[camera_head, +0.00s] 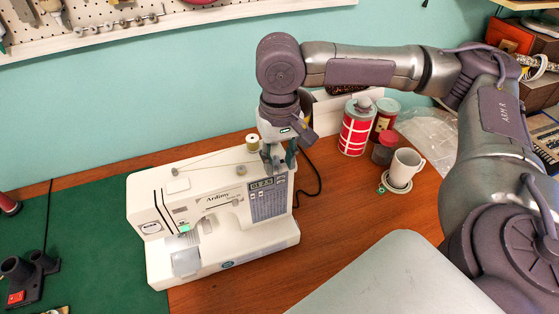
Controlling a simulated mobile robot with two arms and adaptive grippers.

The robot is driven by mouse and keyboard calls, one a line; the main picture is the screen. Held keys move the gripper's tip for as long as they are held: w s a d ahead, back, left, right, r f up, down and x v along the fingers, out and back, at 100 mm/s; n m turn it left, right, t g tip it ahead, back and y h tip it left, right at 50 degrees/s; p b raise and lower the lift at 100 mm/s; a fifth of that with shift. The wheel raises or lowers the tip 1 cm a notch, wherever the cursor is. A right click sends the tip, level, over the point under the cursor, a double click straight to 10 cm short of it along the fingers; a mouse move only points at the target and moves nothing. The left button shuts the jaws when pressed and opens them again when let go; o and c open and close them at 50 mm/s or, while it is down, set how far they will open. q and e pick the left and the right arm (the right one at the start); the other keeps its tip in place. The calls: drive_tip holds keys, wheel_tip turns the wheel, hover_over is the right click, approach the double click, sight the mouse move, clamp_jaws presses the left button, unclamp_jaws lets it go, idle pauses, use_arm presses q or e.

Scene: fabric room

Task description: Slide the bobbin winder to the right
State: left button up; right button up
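A white sewing machine (215,225) stands on the wooden table, its right end beneath my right gripper. My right gripper (277,160) points down at the top right end of the machine, where the bobbin winder would sit. Its fingers cover that spot, so the winder itself cannot be made out clearly. The fingers look close to or touching the machine's top; whether they are open or shut does not show. A spool of pale yellow thread (252,142) stands just left of the fingers, with thread running left across the machine top. My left gripper is not in view.
Right of the machine stand a red-and-white canister (355,130), red-lidded jars (385,147) and a white cup (403,168). A black cable (314,178) lies behind the machine. A green mat (85,235) covers the left side, with a dark device with a red switch (25,280).

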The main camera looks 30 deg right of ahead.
drive_tip(key=shift+f, duration=0.45)
clamp_jaws()
